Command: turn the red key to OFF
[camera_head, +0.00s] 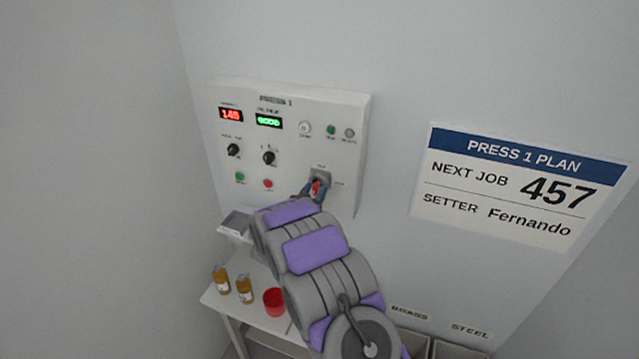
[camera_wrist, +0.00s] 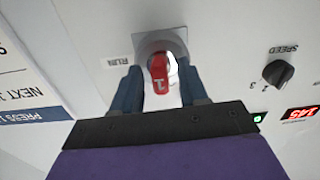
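The red key (camera_head: 316,187) sits in a round switch on a grey plate at the lower right of the white PRESS 1 panel (camera_head: 290,148). In the wrist view the red key (camera_wrist: 159,75) points down the picture from its switch (camera_wrist: 163,43), with a label RUN (camera_wrist: 117,62) upside down to the left. My gripper (camera_wrist: 160,68) has its two blue-grey fingers on either side of the key, with a gap showing at each side. In the head view my gripper (camera_head: 311,188) partly covers the key and switch.
Black knobs (camera_head: 269,158), a red button (camera_head: 268,183) and a green button (camera_head: 240,177) are left of the key. Below is a table with amber bottles (camera_head: 244,289) and a red cup (camera_head: 274,301). A PRESS 1 PLAN sign (camera_head: 517,186) hangs to the right.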

